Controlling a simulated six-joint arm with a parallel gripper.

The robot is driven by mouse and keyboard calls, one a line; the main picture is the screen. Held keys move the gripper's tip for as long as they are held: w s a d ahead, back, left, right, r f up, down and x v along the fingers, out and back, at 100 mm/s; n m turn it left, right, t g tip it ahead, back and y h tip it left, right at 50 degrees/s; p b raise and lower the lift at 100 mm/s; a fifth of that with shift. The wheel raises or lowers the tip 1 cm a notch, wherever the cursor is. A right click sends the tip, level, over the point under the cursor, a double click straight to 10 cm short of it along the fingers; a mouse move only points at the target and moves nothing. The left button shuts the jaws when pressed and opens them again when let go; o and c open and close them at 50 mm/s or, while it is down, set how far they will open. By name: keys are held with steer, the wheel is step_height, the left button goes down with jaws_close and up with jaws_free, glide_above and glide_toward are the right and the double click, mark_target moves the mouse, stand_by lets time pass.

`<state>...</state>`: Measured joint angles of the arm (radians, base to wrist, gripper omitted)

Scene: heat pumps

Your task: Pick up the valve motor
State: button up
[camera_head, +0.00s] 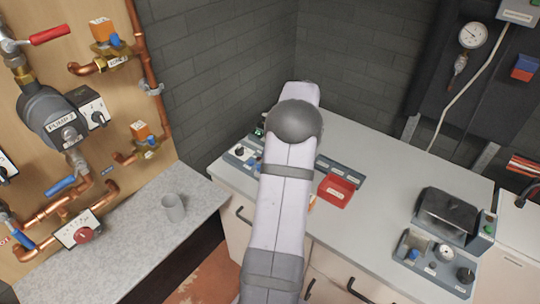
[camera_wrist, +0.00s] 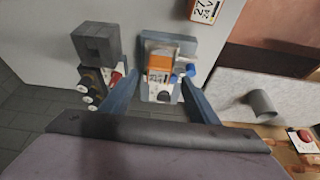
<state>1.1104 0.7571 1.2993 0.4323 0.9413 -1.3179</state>
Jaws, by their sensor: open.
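An orange and white block with a printed label, which looks like a valve motor (camera_wrist: 172,54), sits on a blue-grey fixture (camera_wrist: 185,41) on the counter in the wrist view. A blue knob is beside it and a dark round knob is below it. My gripper (camera_wrist: 160,82) is open, with its two blue-grey fingers on either side of the block's lower part in the picture. I cannot tell whether they touch it. A second orange block marked 24V (camera_wrist: 205,9) lies at the top edge of the wrist view. In the head view my arm hides the gripper.
A dark device with knobs (camera_wrist: 93,45) stands close left of the fixture. In the head view, a red tray (camera_head: 336,190) lies right of my arm, and a grey cup (camera_head: 173,208) stands on the left counter. Copper pipes (camera_head: 150,60) fill the left wall.

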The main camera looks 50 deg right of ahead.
steer(key=shift+p+x, duration=1.65)
steer(key=shift+x, duration=0.9)
steer(key=shift+d, duration=0.1)
steer(key=shift+c, duration=0.6)
steer(key=c, duration=1.3)
steer(key=shift+o, duration=0.2)
steer(key=shift+r, duration=0.15)
